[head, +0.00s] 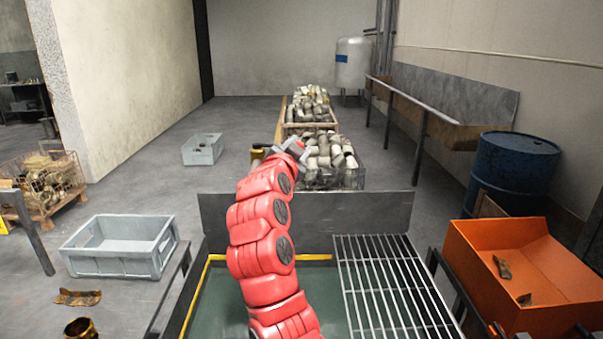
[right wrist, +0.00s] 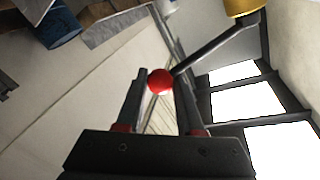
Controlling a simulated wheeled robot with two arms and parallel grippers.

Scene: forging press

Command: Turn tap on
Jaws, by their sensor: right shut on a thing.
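The tap's lever is a dark rod (right wrist: 214,47) with a red ball knob (right wrist: 160,81) on its end. In the right wrist view it runs up and right from the knob to a yellow body (right wrist: 243,6), cut off by the top edge. My right gripper (right wrist: 161,76) is shut on the red knob, with one finger on each side of it. In the head view my red right arm reaches forward, and its gripper (head: 283,150) is small and partly hidden by the wrist. A small yellow part (head: 257,157) shows beside it. My left gripper is not in view.
A wire grating (head: 390,290) lies ahead, with an orange bin (head: 525,268) and blue drum (head: 512,170) at right. A grey crate (head: 120,247) stands on the floor at left. Crates full of metal parts (head: 330,152) stand behind the gripper.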

